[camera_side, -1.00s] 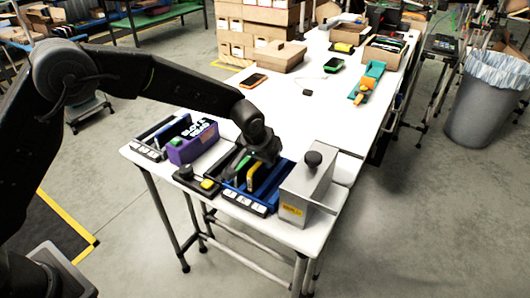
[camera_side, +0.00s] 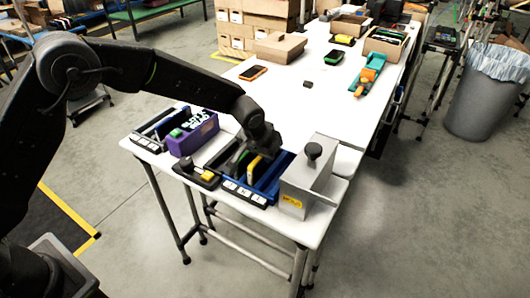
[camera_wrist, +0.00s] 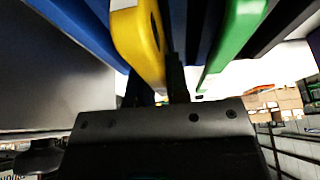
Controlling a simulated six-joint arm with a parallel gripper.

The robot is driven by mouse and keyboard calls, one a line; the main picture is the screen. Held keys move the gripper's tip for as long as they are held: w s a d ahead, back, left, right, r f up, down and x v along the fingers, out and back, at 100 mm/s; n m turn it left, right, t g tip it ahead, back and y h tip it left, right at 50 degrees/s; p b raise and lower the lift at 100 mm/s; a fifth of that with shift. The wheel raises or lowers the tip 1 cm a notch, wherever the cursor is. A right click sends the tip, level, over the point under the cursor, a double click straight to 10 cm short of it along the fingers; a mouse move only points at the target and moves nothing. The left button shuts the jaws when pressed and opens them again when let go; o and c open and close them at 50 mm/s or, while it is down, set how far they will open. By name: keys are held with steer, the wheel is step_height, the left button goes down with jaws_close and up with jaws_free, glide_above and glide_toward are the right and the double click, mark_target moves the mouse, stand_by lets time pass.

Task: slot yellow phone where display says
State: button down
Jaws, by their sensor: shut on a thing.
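The yellow phone (camera_side: 253,167) stands on edge in the blue rack (camera_side: 270,185), between its dividers. My gripper (camera_side: 260,152) reaches down over the rack and is shut on the yellow phone. In the wrist view, the yellow phone (camera_wrist: 138,40) is held beside a dark finger, and my gripper (camera_wrist: 155,85) shows below it. A green phone (camera_wrist: 232,40) stands apart to the right; it also shows in the side view (camera_side: 240,158). The phone's lower edge and the slot's bottom are hidden. A purple box (camera_side: 192,137) has white lettering, too small to read surely.
A grey metal box with a black knob (camera_side: 308,180) stands close right of the rack. A black unit with a yellow button (camera_side: 205,175) is close left. An orange-edged phone (camera_side: 253,72) lies farther back. The table's middle is mostly clear.

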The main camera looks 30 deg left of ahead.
steer(key=shift+f, duration=0.25)
stand_by(0.6)
steer(key=c, duration=1)
jaws_free()
steer(key=v, duration=1.3)
steer(key=shift+s+r, duration=0.15)
steer(key=shift+r, duration=0.2)
step_height(320, 180, up, 7)
